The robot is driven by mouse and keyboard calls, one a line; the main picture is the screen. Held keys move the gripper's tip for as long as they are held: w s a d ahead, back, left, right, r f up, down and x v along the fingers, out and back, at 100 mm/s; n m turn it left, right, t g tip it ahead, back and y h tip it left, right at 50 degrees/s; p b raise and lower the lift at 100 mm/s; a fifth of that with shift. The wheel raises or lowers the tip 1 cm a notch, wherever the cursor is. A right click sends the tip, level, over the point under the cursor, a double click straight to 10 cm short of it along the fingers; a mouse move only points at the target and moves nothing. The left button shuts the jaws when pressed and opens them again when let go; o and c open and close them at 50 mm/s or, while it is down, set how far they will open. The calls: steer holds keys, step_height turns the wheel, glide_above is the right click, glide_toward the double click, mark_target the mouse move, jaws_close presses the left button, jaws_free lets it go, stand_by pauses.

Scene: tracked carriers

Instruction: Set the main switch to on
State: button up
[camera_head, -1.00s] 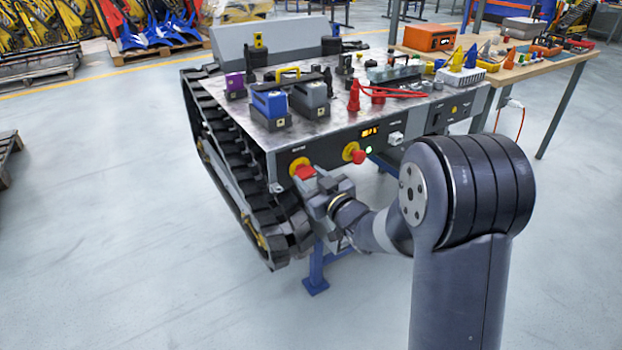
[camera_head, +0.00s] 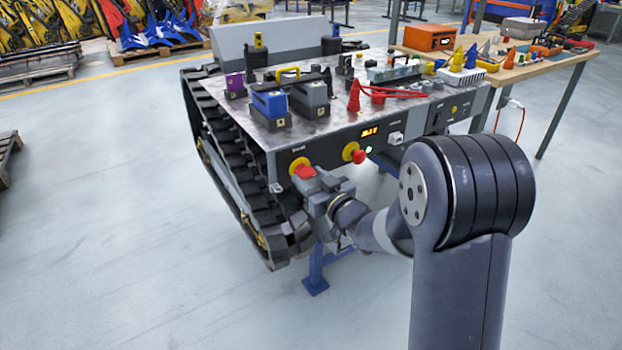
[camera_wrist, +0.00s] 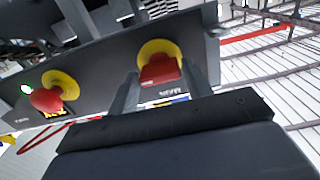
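The main switch (camera_wrist: 160,70) is a red handle on a round yellow plate, on the dark front panel of the tracked carrier (camera_head: 345,143). In the head view it shows at the panel's left end (camera_head: 304,171), partly behind my gripper. My gripper (camera_wrist: 162,75) has one finger on each side of the red handle in the wrist view. Both fingers appear to press against its sides, so it looks shut on the handle. The handle lies across the yellow plate. The exact contact is hard to see from the head view.
A red mushroom button (camera_head: 358,156) on a yellow plate sits just right on the same panel, beside a lit display (camera_head: 369,132) and a green lamp (camera_head: 369,149). The black track (camera_head: 240,190) is close on the left. Boxes and a red cable (camera_head: 400,94) lie on top.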

steer(key=o, duration=0.3)
steer(key=p+v, duration=0.1)
steer(key=v, duration=1)
steer(key=shift+w, duration=0.1)
steer(key=b+x, duration=0.1)
steer(key=x, duration=1)
steer(key=shift+a, duration=0.1)
steer(key=shift+n, duration=0.7)
